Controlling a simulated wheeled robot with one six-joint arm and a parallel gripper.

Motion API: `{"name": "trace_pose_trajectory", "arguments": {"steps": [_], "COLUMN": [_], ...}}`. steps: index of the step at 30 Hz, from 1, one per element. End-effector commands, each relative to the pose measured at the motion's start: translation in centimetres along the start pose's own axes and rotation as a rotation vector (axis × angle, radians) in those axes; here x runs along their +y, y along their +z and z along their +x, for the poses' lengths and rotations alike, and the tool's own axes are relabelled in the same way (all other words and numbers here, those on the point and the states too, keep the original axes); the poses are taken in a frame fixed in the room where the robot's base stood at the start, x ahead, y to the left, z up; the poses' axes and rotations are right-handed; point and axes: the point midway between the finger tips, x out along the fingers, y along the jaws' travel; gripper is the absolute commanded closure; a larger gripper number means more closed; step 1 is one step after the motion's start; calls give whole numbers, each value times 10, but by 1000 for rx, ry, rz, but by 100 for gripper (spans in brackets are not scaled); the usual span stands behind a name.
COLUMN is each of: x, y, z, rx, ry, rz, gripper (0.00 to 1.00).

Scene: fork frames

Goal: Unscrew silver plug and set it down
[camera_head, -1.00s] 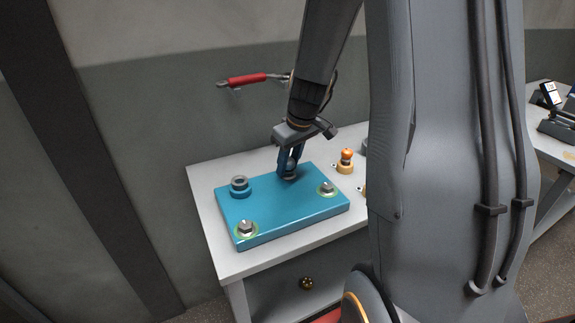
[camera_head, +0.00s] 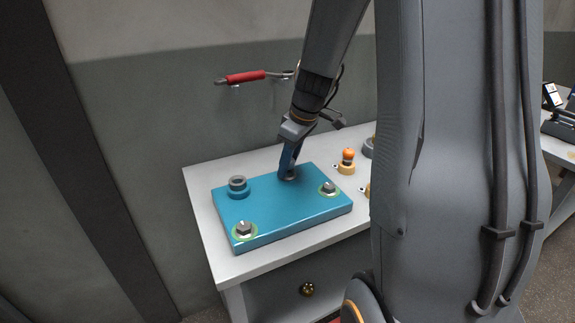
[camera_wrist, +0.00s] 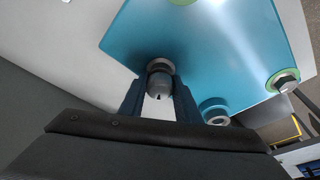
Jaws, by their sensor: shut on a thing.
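In the head view the fingers mostly hide the plug. I cannot tell how far it is threaded in. Two silver hex bolts with green rings, one at the near left corner (camera_head: 244,229) and one at the right corner (camera_head: 328,187), stand in the plate.
A grey-blue ring fitting (camera_head: 238,185) stands at the plate's left corner. An orange-topped fitting (camera_head: 347,160) stands on the white table (camera_head: 208,192) right of the plate. A red-handled tool (camera_head: 246,77) hangs on the wall behind. The table strip left of the plate is clear.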

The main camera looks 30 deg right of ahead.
Motion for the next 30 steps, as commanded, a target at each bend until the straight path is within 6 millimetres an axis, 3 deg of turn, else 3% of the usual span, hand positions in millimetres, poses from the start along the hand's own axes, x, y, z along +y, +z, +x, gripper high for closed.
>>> {"name": "trace_pose_trajectory", "arguments": {"steps": [30], "x": [0], "y": [0], "z": [0], "rx": [0], "ry": [-81], "rz": [-288], "gripper": [94]}}
